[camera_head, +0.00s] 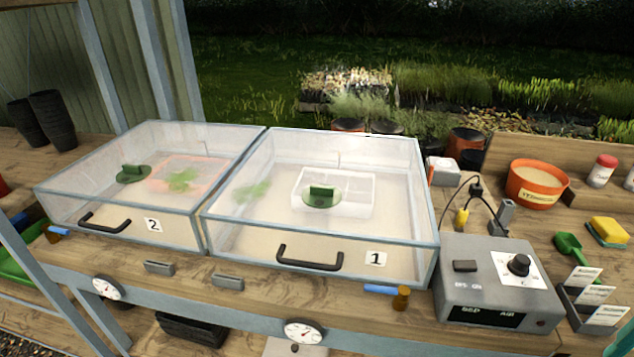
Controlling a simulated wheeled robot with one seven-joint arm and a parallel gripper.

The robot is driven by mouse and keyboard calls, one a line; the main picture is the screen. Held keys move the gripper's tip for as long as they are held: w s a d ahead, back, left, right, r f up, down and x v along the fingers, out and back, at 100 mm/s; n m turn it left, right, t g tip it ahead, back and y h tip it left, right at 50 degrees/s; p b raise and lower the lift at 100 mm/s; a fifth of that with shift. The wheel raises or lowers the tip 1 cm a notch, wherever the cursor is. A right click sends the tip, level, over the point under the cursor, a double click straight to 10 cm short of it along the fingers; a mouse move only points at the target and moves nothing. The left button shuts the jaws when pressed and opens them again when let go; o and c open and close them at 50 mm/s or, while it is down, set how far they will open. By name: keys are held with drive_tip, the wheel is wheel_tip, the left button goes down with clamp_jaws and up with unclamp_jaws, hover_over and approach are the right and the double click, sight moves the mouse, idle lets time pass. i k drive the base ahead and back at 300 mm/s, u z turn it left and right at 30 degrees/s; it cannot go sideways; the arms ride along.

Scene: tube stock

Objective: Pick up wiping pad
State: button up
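A yellow pad with a blue-green underside (607,231), which looks like the wiping pad, lies on the wooden bench at the far right. Its right side is close to the picture edge. It lies flat, with bare wood around its near side. My gripper is not in view, so its opening and distance to the pad cannot be told.
A green scoop (574,248) and a card holder (591,309) stand near the pad. An orange bowl (537,186) and a red-capped jar (602,170) are behind it. A grey control box (497,277) and two clear boxes, marked 1 (375,259) and 2 (152,225), fill the bench leftward.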

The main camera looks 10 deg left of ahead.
sight(606, 231)
drive_tip(key=u, duration=1.9)
drive_tip(key=k, duration=1.1)
drive_tip(key=z, duration=1.2)
drive_tip(key=i, duration=0.1)
drive_tip(key=z, duration=0.75)
